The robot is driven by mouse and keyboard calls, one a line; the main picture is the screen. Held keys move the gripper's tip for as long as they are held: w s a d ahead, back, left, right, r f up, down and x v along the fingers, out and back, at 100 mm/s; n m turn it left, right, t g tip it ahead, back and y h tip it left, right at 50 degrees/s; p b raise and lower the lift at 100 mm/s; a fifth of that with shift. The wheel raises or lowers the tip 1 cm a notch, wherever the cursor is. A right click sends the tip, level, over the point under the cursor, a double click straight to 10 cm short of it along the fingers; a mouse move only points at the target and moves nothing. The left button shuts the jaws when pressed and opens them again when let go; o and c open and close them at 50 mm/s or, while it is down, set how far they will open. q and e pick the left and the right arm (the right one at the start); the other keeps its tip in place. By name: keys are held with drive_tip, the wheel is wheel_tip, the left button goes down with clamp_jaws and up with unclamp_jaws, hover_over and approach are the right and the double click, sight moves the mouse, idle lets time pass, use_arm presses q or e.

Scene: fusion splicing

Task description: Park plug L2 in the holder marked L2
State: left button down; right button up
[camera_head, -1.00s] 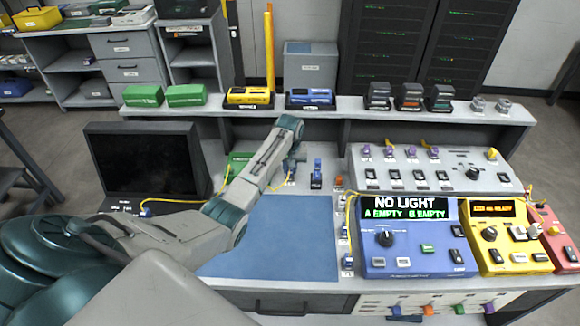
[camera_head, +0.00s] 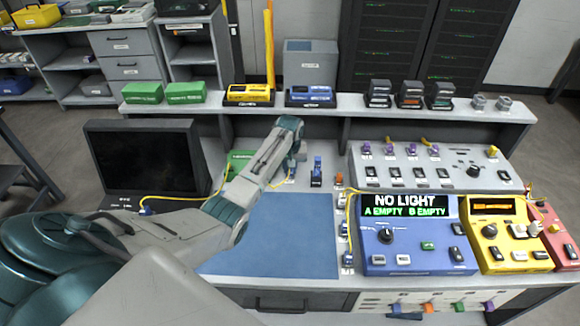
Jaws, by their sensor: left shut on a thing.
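My left arm reaches in from the left across the blue mat (camera_head: 285,240). Its gripper (camera_head: 292,174) points down at the back of the bench, small and partly hidden by its own wrist. It is shut on a small plug, mostly hidden, with a thin yellow cable (camera_head: 279,184) beside the fingers. Just right of it stands a blue holder-like piece (camera_head: 316,172), apart from the gripper. Several small holders (camera_head: 344,229) line the mat's right edge. The labels are too small to read, so I cannot tell which is L2. My right gripper is not in view.
A blue tester (camera_head: 412,262) reading NO LIGHT and a yellow unit (camera_head: 497,255) stand at right. A grey panel (camera_head: 425,187) with purple plugs is behind them. A dark monitor (camera_head: 143,160) stands at left. The mat's front is clear.

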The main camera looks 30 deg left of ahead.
use_arm(q)
drive_tip(key=c, duration=1.3)
unclamp_jaws()
drive_tip(key=shift+o, duration=0.2)
drive_tip(key=shift+r, duration=0.55)
wheel_tip(320, 180, up, 10)
drive_tip(key=s+b, duration=0.1)
drive_tip(key=b, duration=0.1)
drive_tip(key=shift+d+f, duration=0.15)
drive_tip(key=shift+d, duration=0.2)
